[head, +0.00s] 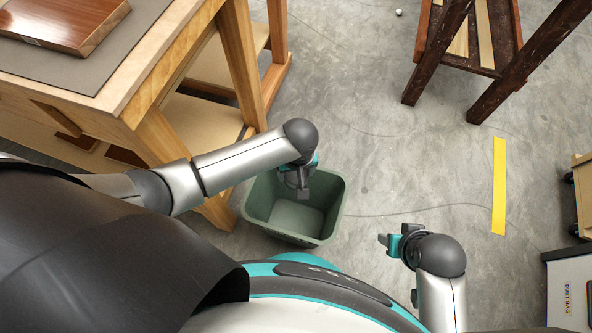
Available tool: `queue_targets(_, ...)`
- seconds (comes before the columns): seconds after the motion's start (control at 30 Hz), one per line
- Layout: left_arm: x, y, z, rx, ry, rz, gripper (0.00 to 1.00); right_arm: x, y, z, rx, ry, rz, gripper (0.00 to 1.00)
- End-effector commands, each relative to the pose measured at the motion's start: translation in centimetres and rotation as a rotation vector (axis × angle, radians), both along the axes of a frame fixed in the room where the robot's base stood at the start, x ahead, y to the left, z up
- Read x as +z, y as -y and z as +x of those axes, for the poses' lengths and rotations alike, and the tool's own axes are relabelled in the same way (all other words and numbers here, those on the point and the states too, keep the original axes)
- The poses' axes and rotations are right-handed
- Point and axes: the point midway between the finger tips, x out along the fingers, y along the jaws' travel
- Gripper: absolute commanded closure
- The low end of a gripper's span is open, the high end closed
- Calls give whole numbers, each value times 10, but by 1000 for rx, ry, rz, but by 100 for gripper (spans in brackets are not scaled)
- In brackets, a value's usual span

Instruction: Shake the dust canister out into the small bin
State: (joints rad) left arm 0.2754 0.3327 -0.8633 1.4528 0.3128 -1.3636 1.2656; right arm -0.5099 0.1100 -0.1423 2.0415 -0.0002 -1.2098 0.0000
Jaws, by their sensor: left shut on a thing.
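The small bin (262,222) is a green, open-topped tub on the concrete floor, next to the workbench legs. The part of its inside that I can see looks empty. My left gripper (303,190) is above the bin, pointing down over its opening. It is shut on a small dark grey thing, which I take to be the dust canister; the gripper and wrist largely hide it, and I cannot tell its tilt. My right gripper (387,243) is to the right of the bin, apart from it, with no object visible in it. Its finger gap is unclear.
A wooden workbench (150,85) with a board (65,22) on top stands at the left. A dark wooden stand (490,95) is at the upper right. A yellow floor strip (499,185) and a cabinet labelled DUST BAG (568,290) are at the right. The middle floor is clear.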

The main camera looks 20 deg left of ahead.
Motion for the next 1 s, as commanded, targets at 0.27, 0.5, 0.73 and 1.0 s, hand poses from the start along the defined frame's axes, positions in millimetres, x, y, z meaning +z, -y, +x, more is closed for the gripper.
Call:
queue_targets(0.27, 10, 1, 1, -1, 4, -3, 92, 0, 0, 0, 0, 0, 0, 50)
queue_targets(0.5, 14, -2, -2, 1, -7, 7, 92, 0, 0, 0, 0, 0, 1, 50)
queue_targets(0.73, 34, 1, 2, -1, 8, -6, 92, -1, 0, 0, 0, -1, 1, 50)
queue_targets(1.0, -2, 0, 0, 0, -1, 2, 92, -1, 0, 0, 0, -1, 1, 50)
